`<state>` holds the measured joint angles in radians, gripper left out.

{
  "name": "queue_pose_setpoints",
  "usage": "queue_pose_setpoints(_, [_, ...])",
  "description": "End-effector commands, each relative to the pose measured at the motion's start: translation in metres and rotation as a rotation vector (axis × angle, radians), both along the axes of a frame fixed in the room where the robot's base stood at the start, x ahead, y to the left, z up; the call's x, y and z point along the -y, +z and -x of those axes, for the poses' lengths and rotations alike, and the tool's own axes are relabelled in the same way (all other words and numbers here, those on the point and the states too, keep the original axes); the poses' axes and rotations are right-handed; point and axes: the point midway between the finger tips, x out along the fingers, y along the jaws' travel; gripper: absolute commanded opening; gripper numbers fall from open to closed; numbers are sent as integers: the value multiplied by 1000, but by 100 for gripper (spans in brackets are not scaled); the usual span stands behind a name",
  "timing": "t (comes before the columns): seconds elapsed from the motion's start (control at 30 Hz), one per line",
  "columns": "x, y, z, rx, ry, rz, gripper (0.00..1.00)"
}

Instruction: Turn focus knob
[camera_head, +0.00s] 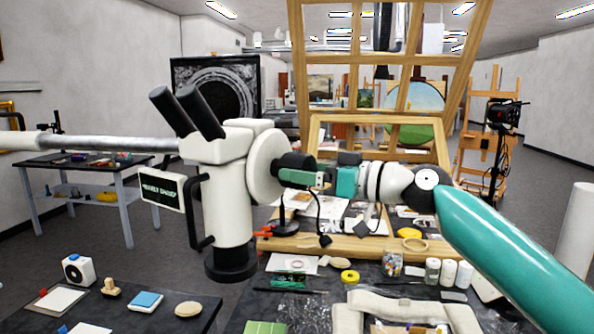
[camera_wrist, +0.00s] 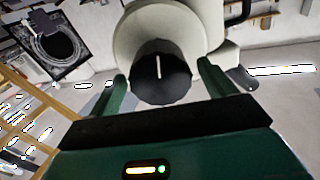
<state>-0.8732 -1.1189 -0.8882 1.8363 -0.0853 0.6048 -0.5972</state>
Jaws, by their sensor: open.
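A white microscope (camera_head: 228,200) with black eyepieces stands in the middle of the head view. Its black focus knob (camera_head: 292,166) sticks out to the right from a round white housing. In the wrist view the knob (camera_wrist: 160,75) is dark and ridged, with a white line pointing nearly straight up. My gripper (camera_head: 312,178) is at the knob. Its green fingers (camera_wrist: 161,76) are open, one on each side of the knob, with a visible gap at each side. A small screen (camera_head: 162,190) on the microscope's left seems to read "NEARLY SHARP".
A dark worktable (camera_head: 375,290) below holds jars, a yellow tape roll (camera_head: 349,277) and papers. A wooden easel frame (camera_head: 440,100) rises behind my arm. A side table (camera_head: 85,165) stands at the left. A pale rod runs in from the left towards the microscope.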

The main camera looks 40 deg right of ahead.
Motion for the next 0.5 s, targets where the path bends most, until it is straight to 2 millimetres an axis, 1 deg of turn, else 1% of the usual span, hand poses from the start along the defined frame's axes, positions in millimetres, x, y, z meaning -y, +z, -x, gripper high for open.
queue_pose_setpoints(0.03, [-3, 0, -8, -1, 1, 0, 83])
queue_pose_setpoints(0.1, [-5, 0, -16, -1, 2, 0, 83])
queue_pose_setpoints(0.2, [-7, 0, -21, 0, 1, 0, 83])
queue_pose_setpoints(0.47, [-7, 0, -23, 1, 0, -1, 83])
queue_pose_setpoints(0.5, [-7, 0, -23, 1, 0, -1, 81])
